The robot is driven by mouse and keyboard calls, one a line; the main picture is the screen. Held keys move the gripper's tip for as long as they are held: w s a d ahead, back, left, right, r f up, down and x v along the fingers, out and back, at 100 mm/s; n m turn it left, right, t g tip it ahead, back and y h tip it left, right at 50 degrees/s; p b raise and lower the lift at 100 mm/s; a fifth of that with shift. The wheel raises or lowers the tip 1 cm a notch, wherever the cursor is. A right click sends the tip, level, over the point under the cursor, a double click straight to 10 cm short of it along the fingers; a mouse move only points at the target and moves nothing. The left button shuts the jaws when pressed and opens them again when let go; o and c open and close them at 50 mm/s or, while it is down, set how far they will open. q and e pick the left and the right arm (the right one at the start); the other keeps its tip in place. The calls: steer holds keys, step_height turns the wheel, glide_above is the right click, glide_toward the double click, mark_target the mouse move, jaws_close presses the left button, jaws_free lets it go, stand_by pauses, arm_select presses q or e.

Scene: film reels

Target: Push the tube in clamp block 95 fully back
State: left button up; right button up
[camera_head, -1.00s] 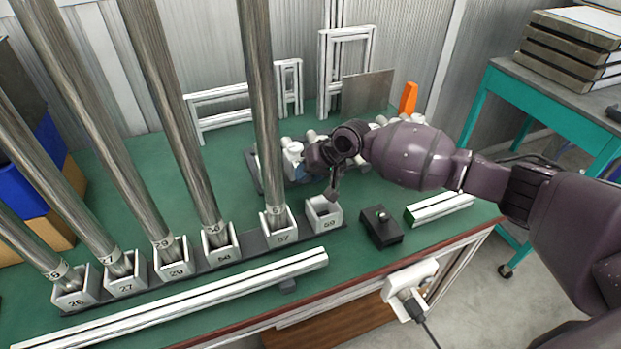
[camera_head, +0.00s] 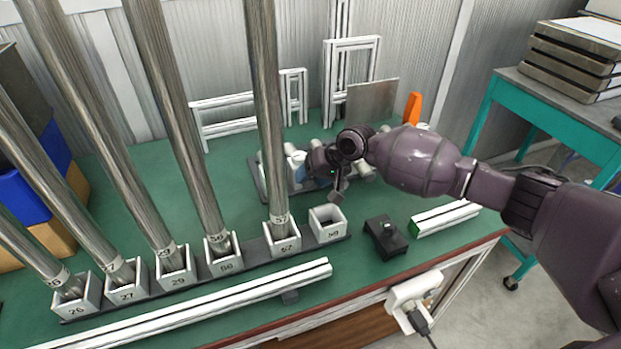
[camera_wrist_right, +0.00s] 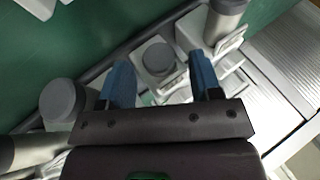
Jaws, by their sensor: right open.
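My right gripper (camera_head: 312,168) is over a low dark rack (camera_head: 260,178) with white blocks at the back middle of the green bench. In the right wrist view its two blue fingers (camera_wrist_right: 162,80) are open and apart. A short grey round tube end (camera_wrist_right: 157,56) in a white clamp block (camera_wrist_right: 160,73) shows between and just beyond them. I cannot tell whether the fingers touch it. No number 95 is readable, so I cannot tell which block is 95. The gripper and wrist hide part of the rack in the head view. My left gripper is not in view.
Tall metal tubes lean in numbered white sockets along the front; the rightmost socket (camera_head: 328,223) is empty. A black box (camera_head: 385,238) and a white rail (camera_head: 444,218) lie right of it. White frames (camera_head: 350,65) and an orange piece (camera_head: 412,107) stand behind.

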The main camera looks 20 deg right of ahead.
steer(key=p+v, duration=0.2)
steer(key=v, duration=0.7)
steer(key=shift+d+r, duration=0.2)
steer(key=shift+r, duration=0.15)
steer(key=shift+s, duration=0.1)
